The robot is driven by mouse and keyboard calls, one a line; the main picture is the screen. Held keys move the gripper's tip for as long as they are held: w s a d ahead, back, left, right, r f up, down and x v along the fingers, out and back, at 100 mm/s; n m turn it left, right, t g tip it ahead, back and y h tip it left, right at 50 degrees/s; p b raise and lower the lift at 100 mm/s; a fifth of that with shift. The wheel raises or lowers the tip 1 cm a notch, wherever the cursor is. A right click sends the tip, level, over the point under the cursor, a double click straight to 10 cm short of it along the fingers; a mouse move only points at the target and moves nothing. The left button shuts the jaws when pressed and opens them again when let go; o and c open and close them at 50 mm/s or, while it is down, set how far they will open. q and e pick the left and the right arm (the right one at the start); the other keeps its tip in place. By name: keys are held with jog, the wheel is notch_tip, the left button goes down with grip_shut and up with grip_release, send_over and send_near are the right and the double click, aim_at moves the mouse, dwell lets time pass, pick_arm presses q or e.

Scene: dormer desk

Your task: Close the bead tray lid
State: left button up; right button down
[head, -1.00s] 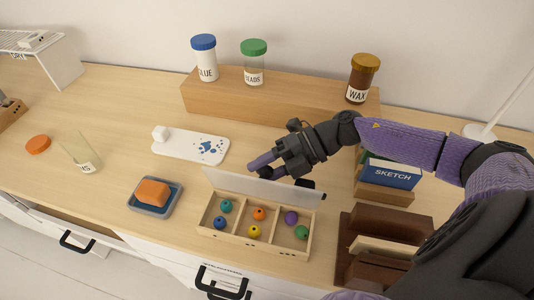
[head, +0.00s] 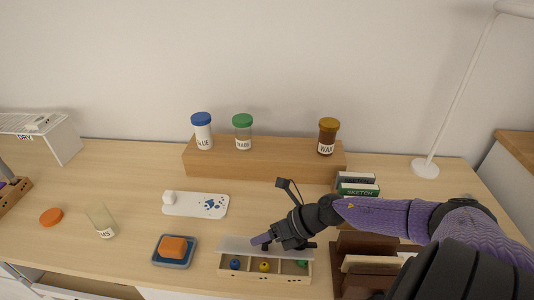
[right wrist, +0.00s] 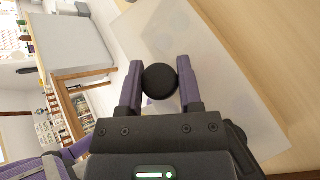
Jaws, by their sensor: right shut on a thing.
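The wooden bead tray (head: 225,268) stands near the desk's front edge in the head view. Blue, yellow and green beads (head: 264,266) show in its front part; its back part is hidden. Its pale translucent lid (head: 232,243) is hinged along the back and slants over the tray, with the front still uncovered. My right gripper (head: 262,242) is at the lid, coming from the right. In the right wrist view, its fingers (right wrist: 160,65) are shut on a round black knob (right wrist: 160,80), with the pale lid (right wrist: 215,75) beyond. My left gripper is not in view.
A blue dish (head: 160,262) with an orange block (head: 172,247) stands left of the tray. A brown wooden holder (head: 365,245) is close on the right, under my right arm. A wooden riser (head: 260,160) with jars is behind.

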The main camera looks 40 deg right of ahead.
aim_at(264, 255)
jog(key=shift+s+a+f+n+t+h+p, duration=0.1)
jog(key=shift+s+a+n+t+h+p, duration=0.35)
jog(key=shift+t+p, duration=0.2)
jog(key=shift+a+f+h, duration=0.15)
jog(key=shift+f+h, duration=0.1)
jog(key=shift+f, duration=0.05)
jog(key=shift+s+a+f+n+t+h, duration=0.3)
jog(key=shift+s+f+n+t+h, duration=0.05)
jog(key=shift+f+n+t+h, duration=0.35)
jog(key=shift+s+a+f+n+t+b, duration=0.15)
jog(key=shift+a+f+n+t+b, duration=0.1)
jog(key=shift+f+n+b, duration=0.15)
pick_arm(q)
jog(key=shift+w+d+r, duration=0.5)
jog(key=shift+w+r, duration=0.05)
pick_arm(e)
jog(key=shift+f+h, duration=0.1)
jog(key=shift+h, duration=0.2)
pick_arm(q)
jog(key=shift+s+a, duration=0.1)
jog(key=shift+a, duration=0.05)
pick_arm(e)
jog(key=shift+s, duration=0.1)
jog(key=shift+c, duration=1.4)
grip_release()
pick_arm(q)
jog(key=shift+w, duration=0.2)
